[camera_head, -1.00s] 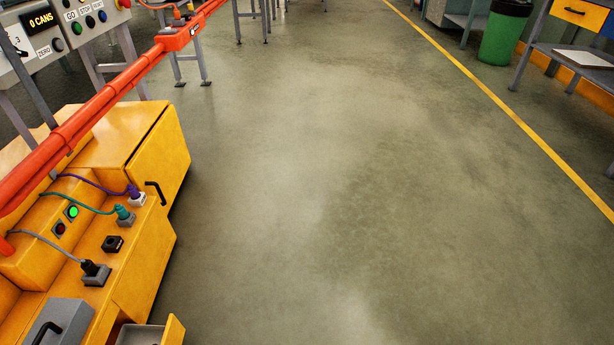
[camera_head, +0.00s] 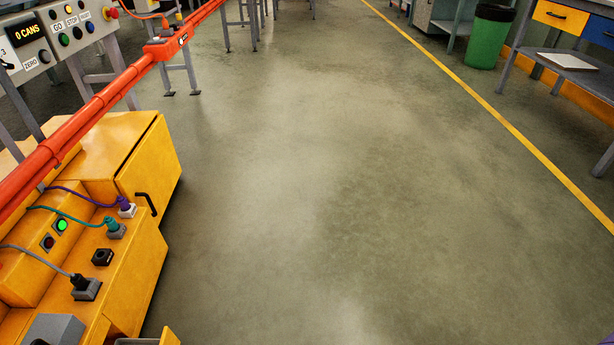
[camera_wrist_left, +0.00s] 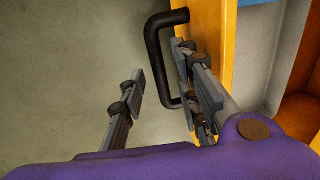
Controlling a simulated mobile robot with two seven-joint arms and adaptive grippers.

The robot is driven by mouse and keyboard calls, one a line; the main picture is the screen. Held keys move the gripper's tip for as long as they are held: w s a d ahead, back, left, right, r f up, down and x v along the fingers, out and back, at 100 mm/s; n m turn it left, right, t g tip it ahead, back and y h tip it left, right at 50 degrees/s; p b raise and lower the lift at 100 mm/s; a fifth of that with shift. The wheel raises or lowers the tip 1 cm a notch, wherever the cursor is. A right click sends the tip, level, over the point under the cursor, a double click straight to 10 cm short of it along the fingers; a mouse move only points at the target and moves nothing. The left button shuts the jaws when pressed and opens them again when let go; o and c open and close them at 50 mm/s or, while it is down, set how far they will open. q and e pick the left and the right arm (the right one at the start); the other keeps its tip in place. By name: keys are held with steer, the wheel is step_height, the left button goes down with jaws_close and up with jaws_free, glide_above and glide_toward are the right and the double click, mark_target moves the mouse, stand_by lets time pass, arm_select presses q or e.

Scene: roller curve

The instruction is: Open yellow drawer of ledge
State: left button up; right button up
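The yellow ledge cabinet (camera_head: 140,270) stands at the left in the head view, with plugs and cables on top. A yellow drawer front (camera_head: 170,337), partly cut off by the bottom edge, stands out from it, with a bit of its inside showing. In the left wrist view a yellow panel (camera_wrist_left: 212,30) carries a black C-shaped handle (camera_wrist_left: 153,50), with a pale open interior behind it. My left gripper (camera_wrist_left: 168,95) is open, with the handle bar between its fingers; the right-hand finger lies between bar and panel. Contact cannot be told.
A closed cabinet door with a black handle (camera_head: 147,203) is on the ledge cabinet. A red rail (camera_head: 100,100) runs above it. The floor (camera_head: 330,200) in the middle is clear. A bench with yellow and blue drawers (camera_head: 562,15) and a green bin (camera_head: 488,40) stand far right.

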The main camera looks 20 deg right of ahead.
arm_select(q)
step_height(320, 180, up, 12)
steer(key=d, duration=0.2)
steer(key=shift+s+f, duration=0.25)
steer(key=shift+s, duration=0.2)
